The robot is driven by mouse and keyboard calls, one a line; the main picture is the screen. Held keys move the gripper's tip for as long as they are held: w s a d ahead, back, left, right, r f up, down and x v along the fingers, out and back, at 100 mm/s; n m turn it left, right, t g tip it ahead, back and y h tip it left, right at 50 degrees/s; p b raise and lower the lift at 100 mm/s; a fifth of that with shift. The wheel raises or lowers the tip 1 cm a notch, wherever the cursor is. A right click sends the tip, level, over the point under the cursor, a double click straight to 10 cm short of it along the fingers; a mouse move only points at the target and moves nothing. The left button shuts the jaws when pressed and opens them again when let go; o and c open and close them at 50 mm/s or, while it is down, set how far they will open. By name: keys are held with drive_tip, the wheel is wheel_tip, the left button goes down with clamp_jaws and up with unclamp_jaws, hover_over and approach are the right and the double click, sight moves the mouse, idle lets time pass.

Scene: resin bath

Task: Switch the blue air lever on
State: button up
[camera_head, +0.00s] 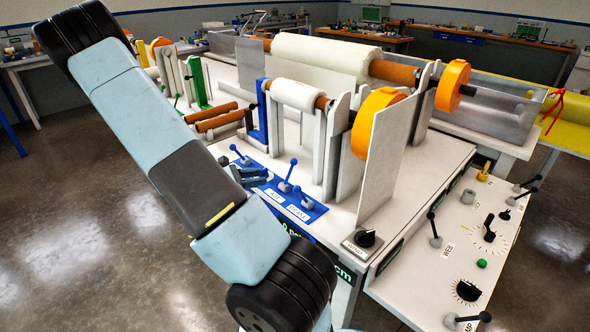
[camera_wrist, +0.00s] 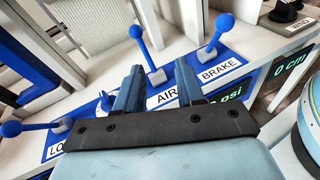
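The blue air lever (camera_wrist: 135,32) has a round knob on a thin stem, rising from a small grey base behind the AIR label. It also shows in the head view (camera_head: 293,163), on the blue panel (camera_head: 268,186) at the bench's front edge. My gripper (camera_wrist: 159,68) is open and empty. In the wrist view its two blue fingers stand apart, with the lever's base seen between the tips and the knob beyond them. In the head view my gripper (camera_head: 263,176) is just left of the air lever. I see no clear contact.
The blue brake lever (camera_wrist: 222,22) stands close to the right. Another blue lever (camera_wrist: 12,128), with a partly hidden label, stands left. Rollers (camera_head: 300,93), upright white plates (camera_head: 385,150) and a blue bracket (camera_head: 262,120) rise behind the panel. A black knob (camera_head: 365,238) sits right.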

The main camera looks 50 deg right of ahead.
sight(290, 173)
drive_tip(key=s+d+f+n+h, duration=0.1)
drive_tip(key=d, duration=0.4)
drive_tip(key=s+d+f+n+t+h, duration=0.1)
drive_tip(key=d, duration=0.5)
drive_tip(key=d+f+n+h, duration=0.1)
drive_tip(key=d+f, duration=0.1)
drive_tip(key=d, duration=0.3)
drive_tip(key=shift+s+d+n, duration=0.2)
drive_tip(key=shift+s+n, duration=0.2)
clamp_jaws()
drive_tip(key=shift+d, duration=0.15)
drive_tip(key=shift+r, duration=0.1)
